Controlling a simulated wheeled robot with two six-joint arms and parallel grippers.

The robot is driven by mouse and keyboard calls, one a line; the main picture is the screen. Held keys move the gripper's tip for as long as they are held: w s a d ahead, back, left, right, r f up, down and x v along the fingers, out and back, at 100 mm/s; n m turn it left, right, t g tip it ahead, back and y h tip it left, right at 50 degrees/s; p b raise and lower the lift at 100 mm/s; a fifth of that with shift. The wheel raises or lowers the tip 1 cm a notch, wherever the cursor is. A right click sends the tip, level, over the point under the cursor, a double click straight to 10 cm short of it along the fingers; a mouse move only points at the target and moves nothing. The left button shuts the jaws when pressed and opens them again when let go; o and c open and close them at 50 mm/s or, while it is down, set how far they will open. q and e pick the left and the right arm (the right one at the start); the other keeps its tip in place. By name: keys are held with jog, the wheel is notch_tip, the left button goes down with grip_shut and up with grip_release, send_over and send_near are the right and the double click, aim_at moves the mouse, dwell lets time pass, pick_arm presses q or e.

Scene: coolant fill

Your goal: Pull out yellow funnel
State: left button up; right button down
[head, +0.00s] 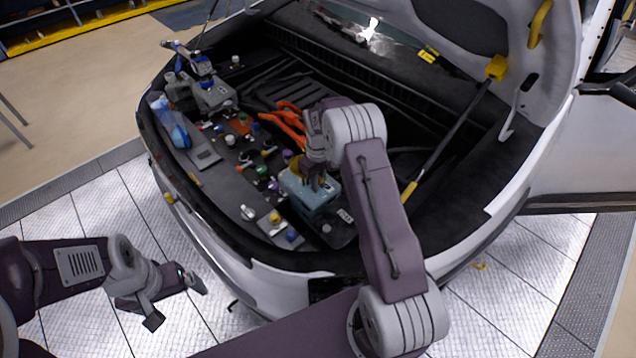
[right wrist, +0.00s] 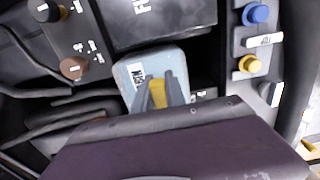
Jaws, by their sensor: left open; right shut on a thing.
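The yellow funnel (head: 295,166) is partly hidden by my right gripper in the head view. In the right wrist view the yellow funnel (right wrist: 158,92) shows between the two fingers. My right gripper (head: 314,182) is shut on it, over a light blue-grey reservoir (head: 318,200) in the engine bay. The reservoir with its white label also shows in the right wrist view (right wrist: 150,68). I cannot tell whether the funnel's lower end is inside the reservoir. My left gripper (head: 176,301) is open and empty, outside the car at the lower left.
The bay holds several coloured caps, including a blue cap (right wrist: 256,14) and a yellow cap (right wrist: 249,63). Orange cables (head: 290,120) lie behind the reservoir. A yellow-ended prop rod (head: 455,125) rises to the open hood (head: 560,70). The floor around my left gripper is clear.

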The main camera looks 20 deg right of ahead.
jog(key=shift+r, duration=0.2)
jog(key=shift+r+p, duration=2.05)
jog(key=shift+r, duration=0.3)
